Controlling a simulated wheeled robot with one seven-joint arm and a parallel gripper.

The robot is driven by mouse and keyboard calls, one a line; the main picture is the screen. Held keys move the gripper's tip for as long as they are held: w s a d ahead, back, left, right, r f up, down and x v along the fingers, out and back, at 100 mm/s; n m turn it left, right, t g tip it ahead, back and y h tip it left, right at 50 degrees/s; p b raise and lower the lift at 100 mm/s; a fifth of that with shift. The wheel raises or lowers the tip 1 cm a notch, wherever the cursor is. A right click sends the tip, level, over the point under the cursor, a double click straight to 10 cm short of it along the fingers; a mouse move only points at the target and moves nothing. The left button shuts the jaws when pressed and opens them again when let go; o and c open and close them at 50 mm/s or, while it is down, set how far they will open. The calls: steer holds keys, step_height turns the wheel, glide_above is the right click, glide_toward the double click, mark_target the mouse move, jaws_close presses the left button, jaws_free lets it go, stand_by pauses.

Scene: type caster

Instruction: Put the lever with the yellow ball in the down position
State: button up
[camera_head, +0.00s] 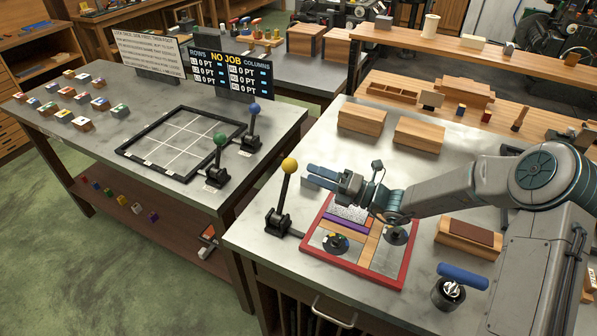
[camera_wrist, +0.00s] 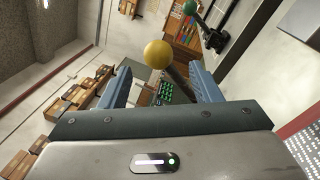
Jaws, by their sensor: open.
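The lever with the yellow ball (camera_head: 290,165) stands at the left front of the near table on a black base (camera_head: 278,222). Its dark rod points up, leaning slightly right. My gripper (camera_head: 312,174) is just to the right of the rod, fingers pointing left towards it. In the wrist view the yellow ball (camera_wrist: 158,54) shows ahead, between and beyond the two blue fingers (camera_wrist: 160,85). The gripper is open, with nothing visible held between the fingers. Whether a finger touches the rod cannot be told.
A red-framed board (camera_head: 400,270) lies below my gripper. A green-ball lever (camera_head: 220,139) and a blue-ball lever (camera_head: 254,108) stand on the left table beside a black grid frame (camera_head: 130,155). Wooden boxes (camera_head: 361,121) stand behind. A blue-handled tool (camera_head: 462,277) stands at front right.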

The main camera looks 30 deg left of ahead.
steer(key=d, duration=0.6)
steer(key=shift+w+f+b, duration=0.25)
steer(key=shift+f+b, duration=0.2)
steer(key=shift+d, duration=0.1)
